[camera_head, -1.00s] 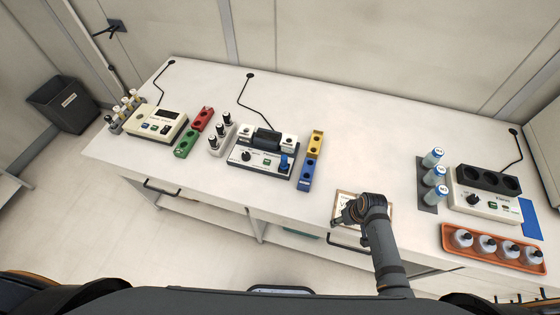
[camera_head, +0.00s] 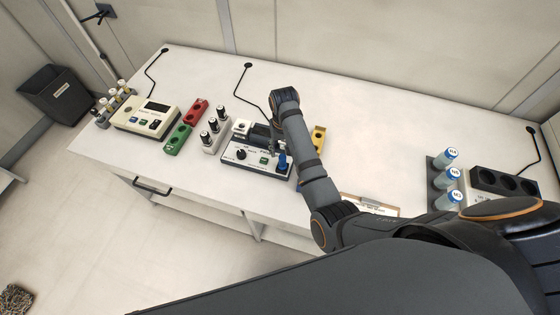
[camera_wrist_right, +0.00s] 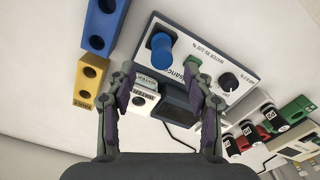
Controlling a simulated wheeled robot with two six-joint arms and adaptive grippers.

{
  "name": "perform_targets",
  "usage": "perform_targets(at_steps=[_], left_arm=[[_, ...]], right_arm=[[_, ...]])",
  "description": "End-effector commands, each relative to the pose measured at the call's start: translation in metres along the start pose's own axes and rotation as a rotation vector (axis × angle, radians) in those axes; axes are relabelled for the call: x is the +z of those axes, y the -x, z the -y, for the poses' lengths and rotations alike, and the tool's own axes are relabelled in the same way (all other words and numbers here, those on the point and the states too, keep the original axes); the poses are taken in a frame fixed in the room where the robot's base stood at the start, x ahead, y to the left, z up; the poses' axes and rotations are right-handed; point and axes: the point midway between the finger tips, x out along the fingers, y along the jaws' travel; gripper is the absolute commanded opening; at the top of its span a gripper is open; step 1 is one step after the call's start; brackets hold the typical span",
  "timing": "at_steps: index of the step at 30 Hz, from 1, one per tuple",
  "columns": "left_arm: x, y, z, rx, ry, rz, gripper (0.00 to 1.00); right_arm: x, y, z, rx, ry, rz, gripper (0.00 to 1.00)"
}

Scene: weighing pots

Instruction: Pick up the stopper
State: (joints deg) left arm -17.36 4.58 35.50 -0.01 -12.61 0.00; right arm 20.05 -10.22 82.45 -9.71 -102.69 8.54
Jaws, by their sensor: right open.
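A blue knob-like piece that may be the stopper stands upright on the white instrument (camera_head: 242,165). It shows at the instrument's right end in the head view (camera_head: 283,161) and in the right wrist view (camera_wrist_right: 160,52). No other stopper can be made out for certain. My right gripper (camera_wrist_right: 165,85) is open and empty. Its fingers point at the instrument's dark panel (camera_wrist_right: 184,97), with the blue piece just beyond the fingertips. In the head view my right arm hides most of the gripper and part of the instrument. My left gripper is not in view.
Yellow (camera_wrist_right: 90,85) and blue (camera_wrist_right: 104,25) holed blocks stand beside the instrument. Three black-topped bottles (camera_head: 214,125), red (camera_head: 196,110) and green (camera_head: 177,139) blocks and another meter (camera_head: 148,118) are to the left. Three blue-capped bottles (camera_head: 447,175) stand at right.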

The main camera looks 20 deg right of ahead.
Motion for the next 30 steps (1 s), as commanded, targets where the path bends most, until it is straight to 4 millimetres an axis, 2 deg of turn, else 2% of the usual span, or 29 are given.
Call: perform_targets(at_steps=[3, 7, 10, 14, 18, 25, 30], left_arm=[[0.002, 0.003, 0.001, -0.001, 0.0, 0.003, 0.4], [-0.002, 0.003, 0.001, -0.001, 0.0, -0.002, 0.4], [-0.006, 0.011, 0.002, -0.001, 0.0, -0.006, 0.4], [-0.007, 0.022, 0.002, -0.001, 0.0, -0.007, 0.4], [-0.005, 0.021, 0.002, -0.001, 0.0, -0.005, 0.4], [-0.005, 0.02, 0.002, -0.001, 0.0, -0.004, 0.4], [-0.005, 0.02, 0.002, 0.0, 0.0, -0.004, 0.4]], right_arm=[[0.0, -0.012, 0.0, 0.001, 0.0, 0.0, 0.52], [0.001, -0.016, 0.0, 0.0, 0.0, -0.001, 0.52], [0.004, -0.023, 0.001, 0.001, 0.0, 0.003, 0.52], [0.011, -0.045, 0.003, 0.001, 0.001, 0.003, 0.52], [0.009, -0.064, 0.002, 0.001, 0.0, 0.0, 0.52], [0.009, -0.067, 0.003, -0.001, 0.0, -0.002, 0.52], [0.009, -0.067, 0.003, -0.001, 0.0, -0.002, 0.31]])
